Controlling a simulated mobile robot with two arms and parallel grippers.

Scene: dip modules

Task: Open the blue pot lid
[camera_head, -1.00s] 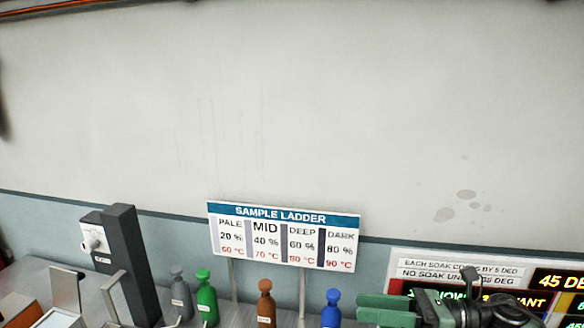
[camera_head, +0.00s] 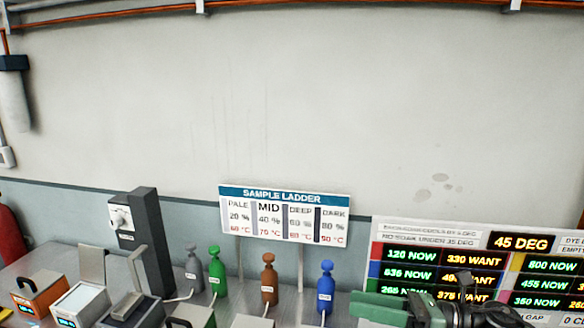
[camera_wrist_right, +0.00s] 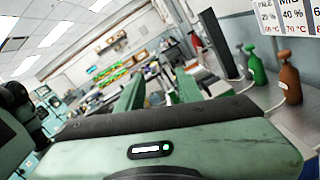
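I see no pot that I can make out as the blue one. A blue bottle (camera_head: 326,288) stands upright on the bench in the head view, right of a brown bottle (camera_head: 269,280). My right gripper (camera_head: 378,308) is at the lower right of the head view, to the right of the blue bottle and in front of the display board. In the right wrist view its two green fingers (camera_wrist_right: 158,92) are apart, with nothing seen between them. My left gripper is not in view.
Several small boxes, including an orange one (camera_head: 40,296) and a white one (camera_head: 80,304), stand at the lower left, some with raised lids. A green bottle (camera_head: 217,272) and grey bottle (camera_head: 193,270) stand behind. A display board (camera_head: 400,232) and sign (camera_head: 284,193) are at the back.

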